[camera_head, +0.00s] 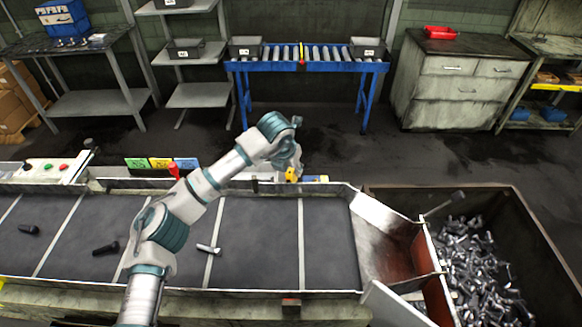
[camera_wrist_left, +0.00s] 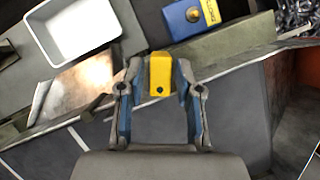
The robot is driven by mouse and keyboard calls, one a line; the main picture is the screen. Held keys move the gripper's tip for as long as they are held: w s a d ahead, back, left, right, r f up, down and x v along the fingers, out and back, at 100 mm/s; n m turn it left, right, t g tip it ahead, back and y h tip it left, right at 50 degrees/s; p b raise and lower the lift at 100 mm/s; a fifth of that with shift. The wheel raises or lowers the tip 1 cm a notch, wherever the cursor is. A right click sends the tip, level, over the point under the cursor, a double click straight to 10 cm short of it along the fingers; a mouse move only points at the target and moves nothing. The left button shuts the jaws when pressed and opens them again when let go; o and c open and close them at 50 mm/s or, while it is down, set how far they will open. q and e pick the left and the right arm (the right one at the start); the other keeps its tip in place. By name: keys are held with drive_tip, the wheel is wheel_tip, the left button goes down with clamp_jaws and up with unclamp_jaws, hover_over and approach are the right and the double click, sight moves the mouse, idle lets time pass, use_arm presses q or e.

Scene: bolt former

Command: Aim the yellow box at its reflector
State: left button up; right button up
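The yellow box (camera_head: 291,175) sits at the far rail of the conveyor in the head view, just below my left gripper (camera_head: 292,160). In the left wrist view the yellow box (camera_wrist_left: 160,72) lies between the fingertips of my left gripper (camera_wrist_left: 160,85). My right gripper is not in view.
The dark conveyor belt (camera_head: 255,245) carries a few loose bolts. A bin of bolts (camera_head: 480,270) stands at the right, beyond a chute (camera_head: 385,240). The left wrist view shows a white tray (camera_wrist_left: 112,32) and a blue box (camera_wrist_left: 190,18) beyond the rail.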

use_arm(q)
clamp_jaws()
drive_tip(key=shift+d+n+y, duration=0.1)
drive_tip(key=shift+n+y, duration=0.3)
drive_tip(key=shift+n, duration=0.9)
drive_tip(key=shift+n+y, duration=0.5)
drive_tip(key=shift+n, duration=0.7)
unclamp_jaws()
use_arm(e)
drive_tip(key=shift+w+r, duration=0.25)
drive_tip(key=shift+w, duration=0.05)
use_arm(q)
drive_tip(key=shift+s+r, duration=0.1)
drive_tip(key=shift+r, duration=0.15)
drive_tip(key=v, duration=1.1)
drive_tip(key=shift+s, duration=0.3)
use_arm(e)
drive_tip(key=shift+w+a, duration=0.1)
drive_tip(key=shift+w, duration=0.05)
